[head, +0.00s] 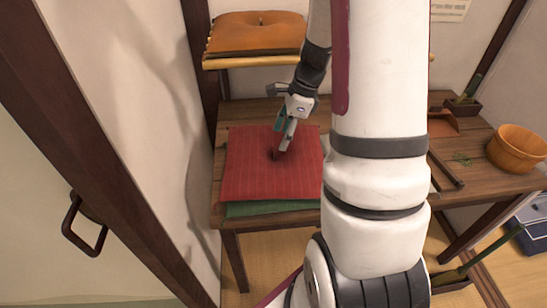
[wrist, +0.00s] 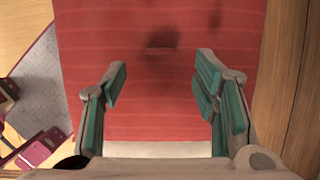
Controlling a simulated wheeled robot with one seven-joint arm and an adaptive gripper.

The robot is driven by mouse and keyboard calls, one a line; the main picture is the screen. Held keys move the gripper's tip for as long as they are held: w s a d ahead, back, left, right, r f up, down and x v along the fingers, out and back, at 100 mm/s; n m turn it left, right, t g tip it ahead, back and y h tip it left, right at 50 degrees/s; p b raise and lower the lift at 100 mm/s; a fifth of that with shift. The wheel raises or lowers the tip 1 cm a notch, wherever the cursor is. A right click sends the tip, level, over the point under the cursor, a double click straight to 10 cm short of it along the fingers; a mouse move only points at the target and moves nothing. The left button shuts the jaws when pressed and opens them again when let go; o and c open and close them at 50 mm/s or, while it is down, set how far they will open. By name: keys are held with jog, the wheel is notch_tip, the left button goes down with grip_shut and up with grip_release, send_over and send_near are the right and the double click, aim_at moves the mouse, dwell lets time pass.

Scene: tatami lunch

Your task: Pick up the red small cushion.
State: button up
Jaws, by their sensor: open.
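The red small cushion (head: 262,178) lies on top of a green cushion (head: 270,208) at the left end of the wooden table. It is square with fine stripes. My gripper (head: 283,152) is over the middle of the red cushion. In the wrist view the red cushion (wrist: 170,115) fills most of the picture beyond and between the fingers. My gripper (wrist: 163,82) is open there, with its teal-padded fingers well apart and nothing between them. A dark shadow lies on the cushion ahead of the fingers. I cannot tell whether the fingertips touch the cloth.
An orange-brown cushion (head: 257,33) sits on a wooden shelf (head: 240,63) above the table's back. My arm hides the table's middle. At right are a wooden tub (head: 518,148) and a planter (head: 461,107). A wall and dark post stand close at left.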

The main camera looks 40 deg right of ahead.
aim_at(277, 156)
jog(key=shift+b+x, duration=0.35)
jog(key=shift+x, duration=2.55)
jog(key=shift+w+a+r, duration=0.1)
jog(key=shift+c, duration=0.6)
grip_shut()
